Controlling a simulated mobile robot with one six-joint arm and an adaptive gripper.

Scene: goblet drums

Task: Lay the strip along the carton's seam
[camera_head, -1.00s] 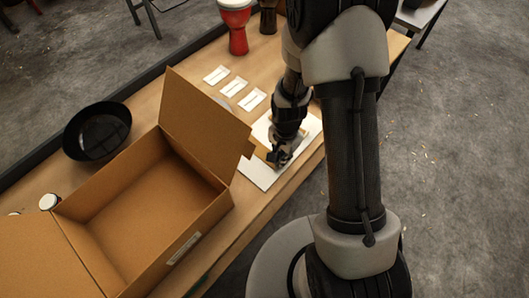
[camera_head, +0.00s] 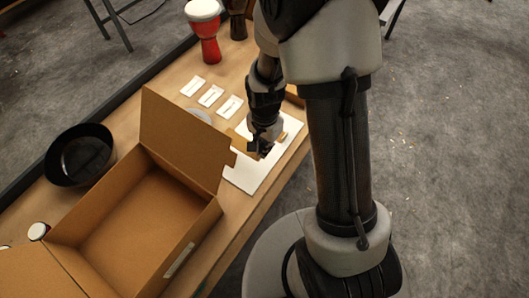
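The open brown carton (camera_head: 139,215) stands at the left of the table with its flaps spread. One tall flap (camera_head: 185,137) rises on its far side. The middle seam is not clearly visible. My gripper (camera_head: 259,151) points down over a white sheet (camera_head: 250,180), right of the carton. Its fingers are small and dark, so I cannot tell whether they are open or shut. A tan piece (camera_head: 239,138) shows beside the gripper, partly hidden by it. I cannot tell whether it is the strip, or whether it is held.
Several small things share the wooden table (camera_head: 232,212): white cards (camera_head: 211,96), a black bowl (camera_head: 80,155) and a small white-topped drum (camera_head: 38,231). A red goblet drum (camera_head: 208,45) stands at the back.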

